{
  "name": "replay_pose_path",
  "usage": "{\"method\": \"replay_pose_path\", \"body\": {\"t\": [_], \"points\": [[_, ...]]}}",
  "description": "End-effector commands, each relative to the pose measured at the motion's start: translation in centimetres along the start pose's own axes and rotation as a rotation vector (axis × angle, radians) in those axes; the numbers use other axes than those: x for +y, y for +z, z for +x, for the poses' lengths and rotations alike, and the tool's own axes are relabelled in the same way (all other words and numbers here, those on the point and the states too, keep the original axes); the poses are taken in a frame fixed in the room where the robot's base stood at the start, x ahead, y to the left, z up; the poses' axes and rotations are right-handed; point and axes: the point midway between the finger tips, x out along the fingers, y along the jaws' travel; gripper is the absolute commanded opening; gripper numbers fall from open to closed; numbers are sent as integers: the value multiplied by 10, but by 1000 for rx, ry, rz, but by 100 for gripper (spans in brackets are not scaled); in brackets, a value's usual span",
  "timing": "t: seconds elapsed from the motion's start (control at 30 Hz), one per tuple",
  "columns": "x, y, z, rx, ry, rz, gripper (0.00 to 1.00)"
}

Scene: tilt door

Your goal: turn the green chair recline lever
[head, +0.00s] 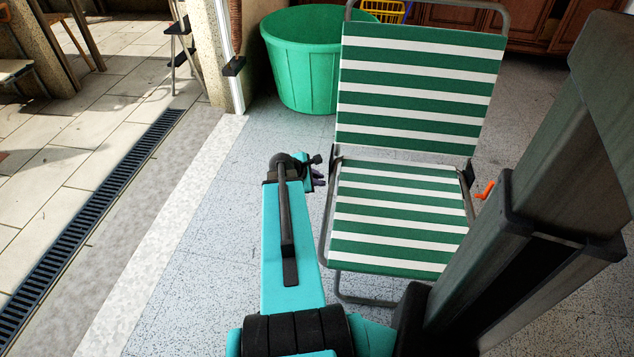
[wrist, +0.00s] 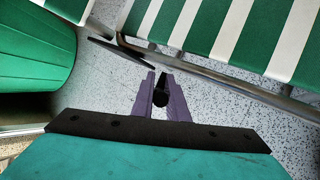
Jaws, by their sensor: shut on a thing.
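The green-and-white striped chair (head: 395,215) stands unfolded in the middle of the head view, with a grey metal frame. An orange lever (head: 484,190) sticks out at its right side, by the seat hinge. My gripper (head: 321,176) is at the chair's left side, beside the seat hinge, away from the orange lever. In the wrist view its purple fingers (wrist: 160,83) are shut on a small dark knob (wrist: 161,97), next to the chair's side rail (wrist: 225,80). I cannot tell whether this knob belongs to the chair. The orange lever is out of the wrist view.
A green tub (head: 300,75) stands behind the chair at left; it also shows in the wrist view (wrist: 35,60). A dark bar (wrist: 112,50) lies along the chair's rail ahead of the fingers. The speckled floor (head: 210,220) left of my arm is clear.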

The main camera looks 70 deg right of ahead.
Motion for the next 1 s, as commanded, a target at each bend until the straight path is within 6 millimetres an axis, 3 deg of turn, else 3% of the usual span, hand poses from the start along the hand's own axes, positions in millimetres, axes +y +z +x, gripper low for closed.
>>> {"method": "replay_pose_path", "body": {"t": [0.23,0.27,0.37,0.77,1.0], "points": [[-2,10,6,-12,-11,9,0],[-3,10,6,-13,-12,9,15],[-3,11,6,-14,-13,10,32],[-4,11,1,-13,-14,9,32],[-2,11,-23,-12,-10,9,32]]}}
